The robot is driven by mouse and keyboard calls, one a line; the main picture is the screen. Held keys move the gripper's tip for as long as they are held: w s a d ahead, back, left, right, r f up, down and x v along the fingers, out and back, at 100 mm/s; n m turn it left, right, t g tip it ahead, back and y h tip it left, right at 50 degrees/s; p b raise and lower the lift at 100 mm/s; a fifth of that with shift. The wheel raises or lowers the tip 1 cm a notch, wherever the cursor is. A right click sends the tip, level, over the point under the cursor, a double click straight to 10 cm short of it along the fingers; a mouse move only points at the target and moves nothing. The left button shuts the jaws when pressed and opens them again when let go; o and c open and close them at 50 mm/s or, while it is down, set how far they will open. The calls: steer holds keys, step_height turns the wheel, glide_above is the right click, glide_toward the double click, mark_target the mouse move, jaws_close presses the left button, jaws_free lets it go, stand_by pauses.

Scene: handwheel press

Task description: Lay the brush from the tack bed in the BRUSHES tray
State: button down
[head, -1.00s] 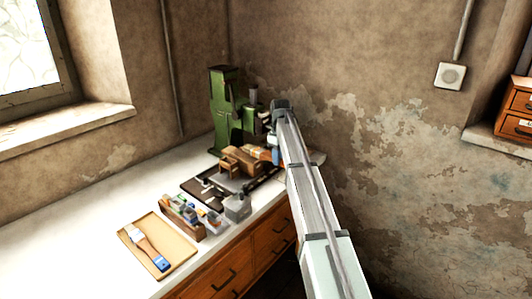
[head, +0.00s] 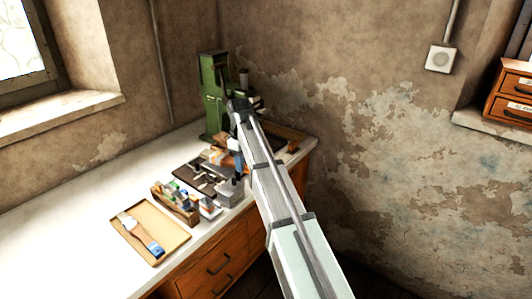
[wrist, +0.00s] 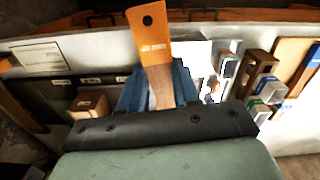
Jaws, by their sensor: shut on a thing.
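My gripper (wrist: 160,92) has blue fingers and is shut on a brush (wrist: 153,48), which has an orange, holed end with small lettering and a wooden part between the fingers. Its other end is hidden behind the gripper body. In the head view the orange part (head: 216,157) shows left of my gripper (head: 237,160), above the dark bed area on the bench. A shallow tan tray (head: 178,222) lies at the front left, apart from my gripper, with another brush (head: 140,233) with a blue part in it. I cannot read a label on the tray.
A green press (head: 213,95) stands behind my arm. A wooden holder (head: 181,210) with several small items and a grey box (head: 230,192) stand between my gripper and the tray. The white bench (head: 75,222) is clear to the left.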

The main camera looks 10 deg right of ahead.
steer(key=s+a+n, duration=0.2)
steer(key=s+a, duration=1.3)
steer(key=a, duration=0.1)
steer(key=a+f+m, duration=0.1)
steer(key=a+f, duration=0.1)
steer(key=a, duration=0.1)
steer(key=a+f+m, duration=0.1)
steer(key=a+f, duration=0.1)
steer(key=a, duration=0.2)
steer(key=a+f+m, duration=0.1)
steer(key=a+f, duration=0.2)
steer(key=a, duration=0.1)
steer(key=shift+w+a+m, duration=0.1)
steer(key=shift+w+m, duration=0.2)
steer(key=shift+w, duration=0.1)
steer(key=shift+f, duration=2.7)
steer(key=c, duration=0.7)
jaws_free()
steer(key=shift+c, duration=0.2)
